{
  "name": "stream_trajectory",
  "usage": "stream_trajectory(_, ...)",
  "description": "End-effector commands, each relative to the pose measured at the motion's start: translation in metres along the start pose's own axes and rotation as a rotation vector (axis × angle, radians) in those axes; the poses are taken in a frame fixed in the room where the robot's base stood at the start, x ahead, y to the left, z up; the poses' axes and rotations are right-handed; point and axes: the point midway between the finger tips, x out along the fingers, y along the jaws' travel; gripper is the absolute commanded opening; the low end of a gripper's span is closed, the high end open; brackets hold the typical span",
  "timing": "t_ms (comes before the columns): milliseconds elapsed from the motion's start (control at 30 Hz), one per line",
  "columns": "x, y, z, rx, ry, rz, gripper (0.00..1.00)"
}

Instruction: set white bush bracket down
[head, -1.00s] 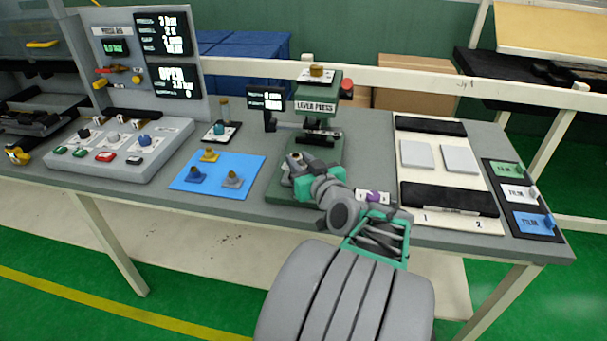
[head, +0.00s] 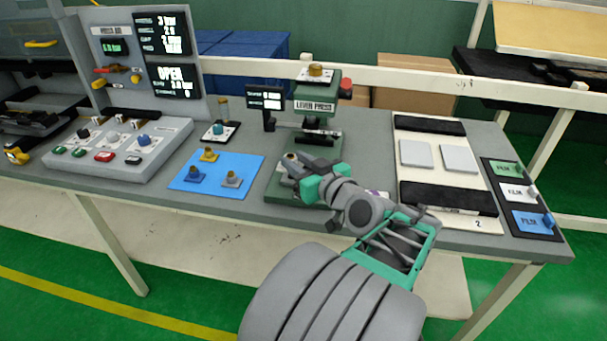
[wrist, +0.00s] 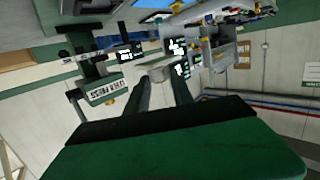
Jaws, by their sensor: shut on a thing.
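My gripper (head: 290,163) is over the left front part of the lever press base, left of the press column. In the wrist view, my two dark fingers (wrist: 163,90) are shut on a pale piece, which I take to be the white bush bracket (wrist: 159,69). In the head view the gripper mostly hides this piece, and I cannot tell whether it touches the base. The green lever press (head: 316,118) stands behind the gripper. A blue mat (head: 222,164) to the left bears a yellow bracket (head: 208,154), a blue one (head: 194,175) and a grey one (head: 231,180).
A small display (head: 264,98) stands left of the press. A control box (head: 120,150) is at the left. A pale board (head: 440,185) with two light plates and dark strips lies at the right, beside film labels (head: 518,195).

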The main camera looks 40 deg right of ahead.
Motion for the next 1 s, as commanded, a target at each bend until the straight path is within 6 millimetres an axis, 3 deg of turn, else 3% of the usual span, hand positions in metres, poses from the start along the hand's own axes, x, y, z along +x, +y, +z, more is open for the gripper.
stream_trajectory(167, 0.004, 0.004, 0.001, 0.001, 0.0, 0.0, 0.0)
stream_trajectory(467, 0.06, 0.058, 0.026, 0.004, -0.002, -0.003, 0.0)
stream_trajectory(700, 0.097, 0.091, 0.068, 0.003, -0.002, 0.0, 0.0)
stream_trajectory(867, 0.108, 0.1, 0.082, 0.003, -0.001, 0.0, 0.0)
stream_trajectory(1000, 0.113, 0.102, 0.104, 0.005, -0.002, 0.0, 0.0)
